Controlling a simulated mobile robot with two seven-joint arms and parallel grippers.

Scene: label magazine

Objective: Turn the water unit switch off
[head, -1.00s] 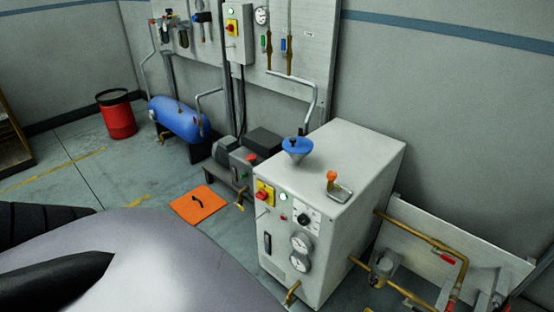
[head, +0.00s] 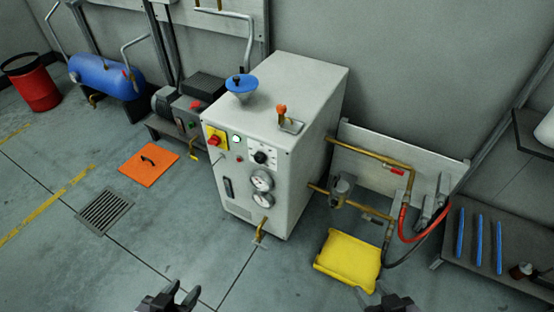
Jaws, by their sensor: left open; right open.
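A white cabinet unit (head: 305,95) stands in the middle of the head view, with pipes joined to its right side. Its front panel carries a red switch on a yellow plate (head: 215,138), a black rotary knob (head: 261,157), small lights and two round gauges (head: 262,180). No readable label marks it as the water unit, and the switch position is too small to tell. My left gripper (head: 182,292) is open and empty at the bottom edge, well in front of the cabinet. My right gripper (head: 372,293) is open and empty at the bottom edge, near a yellow pad.
The yellow pad (head: 348,260) lies on the floor right of the cabinet. A pipe board (head: 440,170) with red and black hoses stands behind it. A blue tank (head: 105,75), red bin (head: 35,85) and orange floor plate (head: 149,165) are left. Floor before the cabinet is clear.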

